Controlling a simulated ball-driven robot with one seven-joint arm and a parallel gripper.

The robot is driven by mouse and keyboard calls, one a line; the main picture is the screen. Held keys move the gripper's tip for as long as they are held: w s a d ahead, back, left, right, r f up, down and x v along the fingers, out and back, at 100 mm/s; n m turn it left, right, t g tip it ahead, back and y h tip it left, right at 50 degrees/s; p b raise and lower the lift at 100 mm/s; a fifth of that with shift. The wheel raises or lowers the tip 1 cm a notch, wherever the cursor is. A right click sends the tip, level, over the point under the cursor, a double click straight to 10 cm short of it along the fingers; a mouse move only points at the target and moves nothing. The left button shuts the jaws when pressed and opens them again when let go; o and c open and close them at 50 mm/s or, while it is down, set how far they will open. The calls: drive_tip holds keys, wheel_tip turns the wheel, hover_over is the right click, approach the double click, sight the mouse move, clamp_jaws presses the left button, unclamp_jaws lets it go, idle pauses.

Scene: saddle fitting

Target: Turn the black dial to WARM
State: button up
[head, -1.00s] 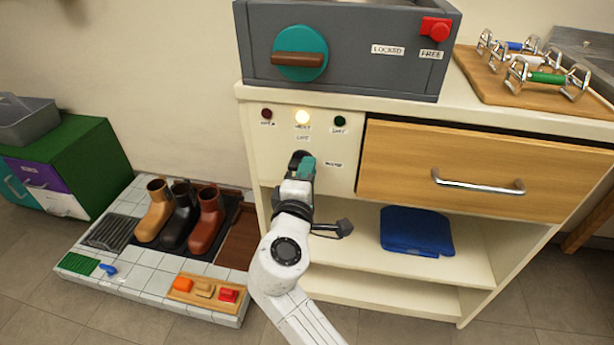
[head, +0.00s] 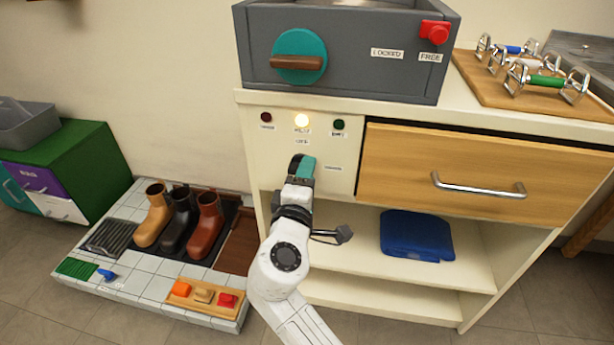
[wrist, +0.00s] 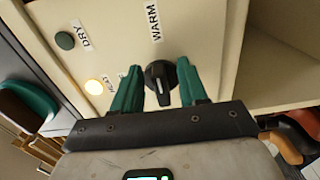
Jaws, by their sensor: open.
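The black dial (wrist: 160,84) is on the cream front panel (head: 340,165) of the cabinet. In the wrist view it sits between the two teal fingers of my open gripper (wrist: 159,70), with narrow gaps visible on both sides. Its raised grip bar runs roughly up and down in that view. The WARM label (wrist: 154,22) is above the dial there, and the DRY label (wrist: 85,34) is at upper left. In the head view my gripper (head: 302,166) is at the panel and covers most of the dial.
A yellow lamp (head: 302,120) is lit between a dark red lamp (head: 266,117) and a dark green lamp (head: 339,124). The wooden drawer (head: 440,180) is shut beside the panel. A blue folded cloth (head: 416,234) lies on the shelf below. Boots (head: 180,220) stand at the left.

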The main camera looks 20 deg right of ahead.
drive_tip(key=p+v, duration=0.2)
drive_tip(key=v, duration=0.8)
drive_tip(key=shift+s+a, duration=0.2)
drive_tip(key=shift+s, duration=0.1)
drive_tip(key=s+d+f+m+g+y, duration=0.3)
drive_tip(key=s+d+f+m+g, duration=0.5)
drive_tip(key=s+d+f, duration=0.55)
drive_tip(key=s+f+m+g+y, duration=0.25)
drive_tip(key=s+f+y, duration=0.2)
drive_tip(key=s, duration=0.35)
drive_tip(key=s+f+m+g+y, duration=0.1)
drive_tip(key=s+f+g+y, duration=0.2)
drive_tip(key=s+f, duration=0.3)
wheel_tip(320, 180, up, 29)
drive_tip(key=s+p, duration=0.1)
drive_tip(key=p, duration=2.7)
drive_tip(key=shift+a, duration=0.45)
